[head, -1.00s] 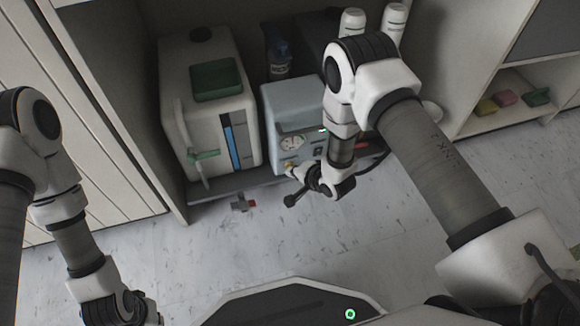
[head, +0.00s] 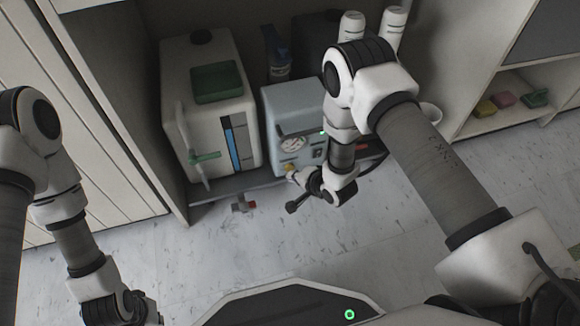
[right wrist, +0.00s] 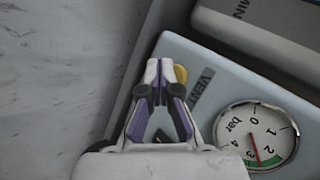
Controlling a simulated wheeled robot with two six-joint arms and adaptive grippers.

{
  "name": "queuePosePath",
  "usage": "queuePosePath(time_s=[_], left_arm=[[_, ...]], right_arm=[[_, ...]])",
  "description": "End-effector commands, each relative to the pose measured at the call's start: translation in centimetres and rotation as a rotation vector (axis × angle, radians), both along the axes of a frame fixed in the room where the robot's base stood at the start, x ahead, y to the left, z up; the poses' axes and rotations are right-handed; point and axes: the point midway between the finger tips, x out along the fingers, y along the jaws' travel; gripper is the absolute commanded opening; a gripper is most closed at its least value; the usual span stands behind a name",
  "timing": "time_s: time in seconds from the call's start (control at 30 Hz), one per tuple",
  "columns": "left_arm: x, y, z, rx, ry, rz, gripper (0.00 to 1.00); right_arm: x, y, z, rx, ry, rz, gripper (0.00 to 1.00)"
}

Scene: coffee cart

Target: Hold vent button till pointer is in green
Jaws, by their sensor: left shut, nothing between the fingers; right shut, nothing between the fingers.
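In the right wrist view the gauge (right wrist: 257,136) reads in bar, with a short green band between about 2 and 3. Its reddish pointer is at the green band, near its 3 end. The yellow vent button (right wrist: 181,73) is beside the word VENT. My right gripper (right wrist: 160,70) is shut and empty, its fingertips at the button and covering part of it; I cannot tell whether they press it. My left arm shows at the lower left, its fingers out of view.
A white tank (head: 207,80) with a green lid panel and a blue level strip stands left of the machine. A blue bottle (head: 277,55) and white bottles (head: 350,24) stand behind.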

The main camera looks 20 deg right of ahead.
Motion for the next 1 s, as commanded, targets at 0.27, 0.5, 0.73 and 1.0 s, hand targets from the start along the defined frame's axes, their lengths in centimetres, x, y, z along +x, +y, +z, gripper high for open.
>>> queuePosePath(time_s=[0.27, 0.5, 0.73, 1.0], left_arm=[[0.0, 0.0, 0.3, 0.000, 0.000, 0.000, 0.00], [0.0, 0.0, 1.1, 0.000, 0.000, 0.000, 0.00], [0.0, 0.0, 2.4, 0.000, 0.000, 0.000, 0.00], [0.0, 0.0, 3.2, 0.000, 0.000, 0.000, 0.00]], right_arm=[[-0.5, 0.0, 0.0, 0.000, 0.000, 0.000, 0.00], [-1.4, 0.0, 0.2, 0.001, 0.003, -0.001, 0.00], [-3.7, -0.1, 0.2, 0.001, 0.003, -0.001, 0.00], [-5.5, -0.2, 0.0, -0.001, 0.001, 0.000, 0.00]])
